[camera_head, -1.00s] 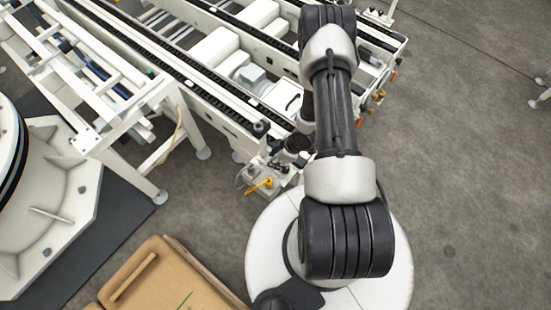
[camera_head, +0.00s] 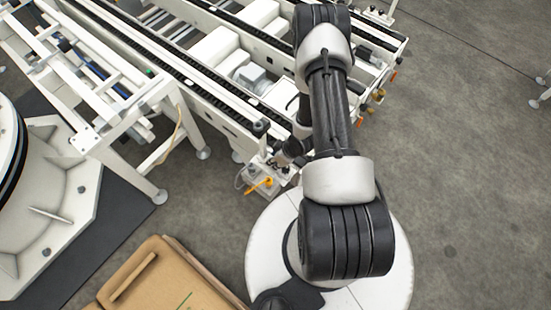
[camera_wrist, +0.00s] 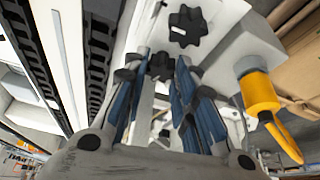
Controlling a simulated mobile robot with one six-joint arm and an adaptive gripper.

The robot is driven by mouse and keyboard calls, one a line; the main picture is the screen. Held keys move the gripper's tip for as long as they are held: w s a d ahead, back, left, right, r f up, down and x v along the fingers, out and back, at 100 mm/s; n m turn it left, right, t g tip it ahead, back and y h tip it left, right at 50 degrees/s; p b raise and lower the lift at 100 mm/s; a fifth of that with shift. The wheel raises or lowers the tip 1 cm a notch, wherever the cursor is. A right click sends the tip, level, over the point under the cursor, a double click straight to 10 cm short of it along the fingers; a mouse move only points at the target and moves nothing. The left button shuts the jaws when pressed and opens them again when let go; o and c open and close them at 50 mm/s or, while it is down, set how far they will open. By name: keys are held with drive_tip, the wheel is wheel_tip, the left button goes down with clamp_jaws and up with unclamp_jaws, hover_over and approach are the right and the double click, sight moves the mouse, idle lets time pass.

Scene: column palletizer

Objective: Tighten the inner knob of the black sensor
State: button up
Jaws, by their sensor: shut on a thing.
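In the wrist view, a black star-shaped knob (camera_wrist: 161,66) sits between the fingertips of my gripper (camera_wrist: 163,62), which is shut on it. A second black star-shaped knob (camera_wrist: 187,25) stands free on a pale surface just beyond, to the upper right. The fingers have blue sides and dark joints. I cannot make out the black sensor's body. In the head view, my arm reaches to the conveyor's near corner; the fingertips and knobs cannot be made out there.
An orange-yellow handle (camera_wrist: 262,95) is right of my gripper in the wrist view; it also shows in the head view (camera_head: 262,184). The white conveyor frame (camera_head: 222,115) is close by. A cardboard box (camera_head: 175,280) stands lower left. Open floor (camera_head: 455,160) lies right.

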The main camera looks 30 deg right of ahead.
drive_tip(key=m+h, duration=0.1)
drive_tip(key=m, duration=0.2)
drive_tip(key=shift+s+a+m, duration=0.1)
drive_tip(key=shift+a+m, duration=0.05)
drive_tip(key=shift+m, duration=0.25)
drive_tip(key=m+h, duration=0.1)
drive_tip(key=m, duration=0.2)
drive_tip(key=shift+m+t+h, duration=0.3)
drive_tip(key=shift+h, duration=0.1)
drive_tip(key=m+h, duration=0.1)
drive_tip(key=m, duration=0.2)
drive_tip(key=m+g+h, duration=0.1)
drive_tip(key=m, duration=0.2)
drive_tip(key=shift+a+m+b, duration=0.1)
drive_tip(key=shift+m+b, duration=0.2)
drive_tip(key=shift+m, duration=0.1)
drive_tip(key=shift+h, duration=0.3)
drive_tip(key=o, duration=1.1)
drive_tip(key=shift+c, duration=0.2)
